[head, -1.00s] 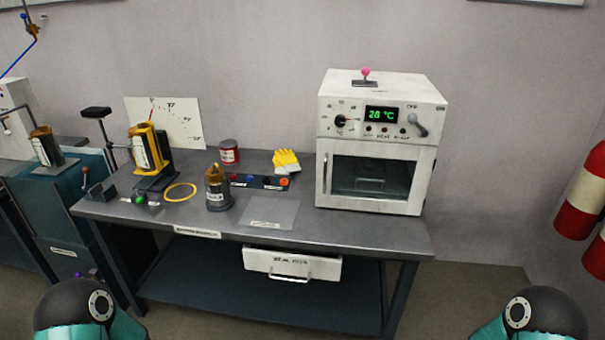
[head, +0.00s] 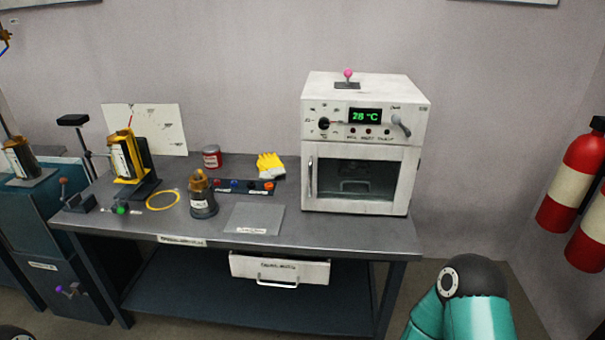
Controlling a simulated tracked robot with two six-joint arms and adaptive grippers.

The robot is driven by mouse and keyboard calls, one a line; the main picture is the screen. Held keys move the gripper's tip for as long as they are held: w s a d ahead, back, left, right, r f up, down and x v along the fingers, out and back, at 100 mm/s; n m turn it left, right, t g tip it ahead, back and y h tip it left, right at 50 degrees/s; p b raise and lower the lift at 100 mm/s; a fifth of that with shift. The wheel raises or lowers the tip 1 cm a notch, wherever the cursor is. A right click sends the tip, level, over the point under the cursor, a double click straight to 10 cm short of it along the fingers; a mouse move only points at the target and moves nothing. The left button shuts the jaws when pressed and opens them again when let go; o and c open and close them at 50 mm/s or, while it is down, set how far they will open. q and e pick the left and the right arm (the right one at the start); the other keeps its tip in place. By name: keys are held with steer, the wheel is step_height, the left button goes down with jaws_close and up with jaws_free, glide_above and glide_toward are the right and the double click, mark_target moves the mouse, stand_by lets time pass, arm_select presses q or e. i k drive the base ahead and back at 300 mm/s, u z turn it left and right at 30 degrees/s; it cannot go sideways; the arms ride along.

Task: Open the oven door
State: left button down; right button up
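The white oven (head: 365,95) stands at the right end of the grey workbench. Its door (head: 358,206) is shut, with a dark window and a vertical handle (head: 310,178) on the door's left side. The display reads 28 °C, and a grey lever (head: 402,125) sits at the right of the panel. A pink-knobbed lever (head: 348,75) is on top. Neither gripper shows; part of my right arm is at the lower right and a small dark piece is at the lower left edge.
The bench (head: 330,229) holds a red can (head: 212,157), yellow gloves (head: 270,166), a brown-topped bottle (head: 201,197), a yellow ring (head: 163,200) and a yellow-framed cylinder stand (head: 132,157). A drawer (head: 280,269) sits below the top. Fire extinguishers (head: 575,180) are at the right.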

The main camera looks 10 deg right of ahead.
mark_target(408, 155)
steer(key=i, duration=0.95)
steer(key=z, duration=0.05)
